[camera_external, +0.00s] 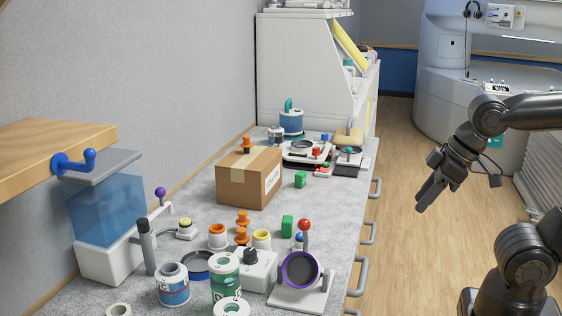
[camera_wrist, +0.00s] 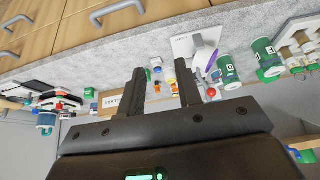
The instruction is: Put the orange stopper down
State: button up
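Several orange stoppers stand on the grey counter (camera_external: 205,200) in the external view. One orange stopper (camera_external: 242,217) is in the middle of the counter, with another orange stopper (camera_external: 241,236) just in front of it. A third orange stopper (camera_external: 246,143), with a dark part, is on top of the cardboard box (camera_external: 250,180). My gripper (camera_external: 424,198) is in the air right of the counter, over the floor, apart from all of them. In the wrist view my gripper (camera_wrist: 159,68) has its two fingers spread, with nothing held between them; small orange items show far beyond.
A stand with a red ball and purple ring (camera_external: 300,270), a blue-labelled jar (camera_external: 173,285) and a green jar (camera_external: 225,272) crowd the near counter. Green blocks (camera_external: 287,226) stand near its right edge. Drawer handles (camera_external: 367,233) stick out along the front. The wooden floor (camera_external: 395,150) is clear.

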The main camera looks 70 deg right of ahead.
jog(key=m+t+y, duration=0.4)
jog(key=m+y, duration=0.6)
jog(key=m, duration=1.7)
send_near(243, 229)
jog(key=shift+w+a+f+h, duration=0.3)
jog(key=shift+w+a+f, duration=0.4)
jog(key=shift+w+a, duration=0.1)
jog(key=x, duration=0.5)
jog(key=shift+w+a+r, duration=0.25)
jog(key=shift+a, duration=0.05)
jog(key=shift+c, duration=0.4)
